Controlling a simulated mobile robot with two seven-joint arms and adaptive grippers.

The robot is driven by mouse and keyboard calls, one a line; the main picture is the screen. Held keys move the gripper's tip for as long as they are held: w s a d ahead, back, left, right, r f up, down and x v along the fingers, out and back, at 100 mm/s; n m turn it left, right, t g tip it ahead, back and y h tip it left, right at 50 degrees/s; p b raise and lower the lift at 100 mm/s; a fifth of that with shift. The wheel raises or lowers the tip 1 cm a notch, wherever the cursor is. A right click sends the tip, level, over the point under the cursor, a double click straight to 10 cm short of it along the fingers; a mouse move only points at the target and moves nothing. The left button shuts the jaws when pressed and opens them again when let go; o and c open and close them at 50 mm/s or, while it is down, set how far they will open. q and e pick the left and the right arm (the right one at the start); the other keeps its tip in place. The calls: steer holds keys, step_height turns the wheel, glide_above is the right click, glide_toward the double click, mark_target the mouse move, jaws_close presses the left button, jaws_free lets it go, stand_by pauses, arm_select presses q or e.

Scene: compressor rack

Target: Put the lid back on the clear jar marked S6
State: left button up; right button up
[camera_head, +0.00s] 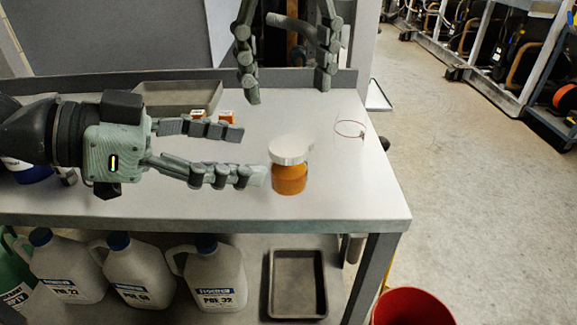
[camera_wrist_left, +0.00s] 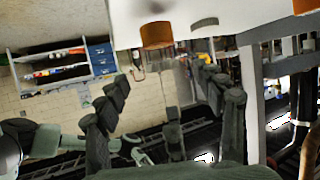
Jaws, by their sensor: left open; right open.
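A jar with amber contents (camera_head: 289,180) stands upright on the bench, with a round white lid (camera_head: 289,150) over its mouth. I cannot tell whether the lid is seated, and no S6 mark is readable. A faint clear round object with a thin red ring (camera_head: 350,128) is farther right; I cannot tell what it is. My left gripper (camera_head: 254,155) is open and empty, its lower fingertip close to the jar's left side. My right gripper (camera_head: 286,90) is open above the bench's back edge. The left wrist view shows an orange object (camera_wrist_left: 156,36) beyond the left fingers.
A grey tray (camera_head: 180,94) and small orange-and-white items (camera_head: 226,116) lie behind my left gripper. Large white jugs (camera_head: 212,275) and a dark tray (camera_head: 297,284) are under the bench top. A red bucket (camera_head: 412,308) stands at the lower right. The bench's front right is clear.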

mark_target(271, 155)
arm_select(q)
steer(key=shift+x, duration=3.9)
jaws_close()
